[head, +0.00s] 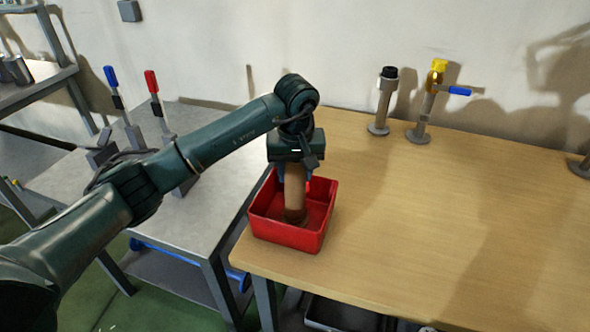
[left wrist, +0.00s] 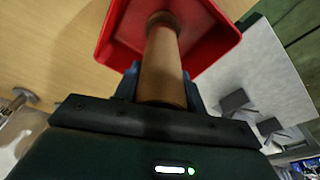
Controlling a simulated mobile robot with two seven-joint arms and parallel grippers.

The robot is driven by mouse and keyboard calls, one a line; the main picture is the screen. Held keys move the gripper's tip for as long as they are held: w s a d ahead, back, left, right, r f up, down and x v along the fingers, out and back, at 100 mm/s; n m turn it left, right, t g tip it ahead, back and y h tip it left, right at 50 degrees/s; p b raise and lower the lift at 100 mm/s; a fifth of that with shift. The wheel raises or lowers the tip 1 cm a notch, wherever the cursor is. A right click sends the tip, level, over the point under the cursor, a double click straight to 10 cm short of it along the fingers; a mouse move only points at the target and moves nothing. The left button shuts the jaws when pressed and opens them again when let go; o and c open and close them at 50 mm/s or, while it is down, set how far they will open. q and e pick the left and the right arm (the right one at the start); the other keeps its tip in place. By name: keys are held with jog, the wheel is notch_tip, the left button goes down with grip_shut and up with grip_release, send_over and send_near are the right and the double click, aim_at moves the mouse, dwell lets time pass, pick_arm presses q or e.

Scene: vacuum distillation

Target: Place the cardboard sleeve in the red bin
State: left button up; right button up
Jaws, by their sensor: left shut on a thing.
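The red bin (head: 318,238) stands on the left end of the wooden table in the head view. It also shows at the top of the left wrist view (left wrist: 205,58). The brown cardboard sleeve (head: 294,187) is upright, with its lower end inside the bin's walls. I cannot tell whether that end touches the bin floor. My left gripper (head: 295,168) is above the bin and shut on the sleeve's upper part. In the left wrist view the sleeve (left wrist: 162,65) runs from between the fingers into the bin. My right gripper is not in view.
The wooden table (head: 430,220) is clear right of the bin. A black-topped post (head: 383,103) and a yellow-topped post with a blue handle (head: 427,103) stand at its back. A grey metal table (head: 190,225) with blue- and red-handled fixtures adjoins on the left.

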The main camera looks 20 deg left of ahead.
pick_arm(q)
jog(key=o, duration=1.3)
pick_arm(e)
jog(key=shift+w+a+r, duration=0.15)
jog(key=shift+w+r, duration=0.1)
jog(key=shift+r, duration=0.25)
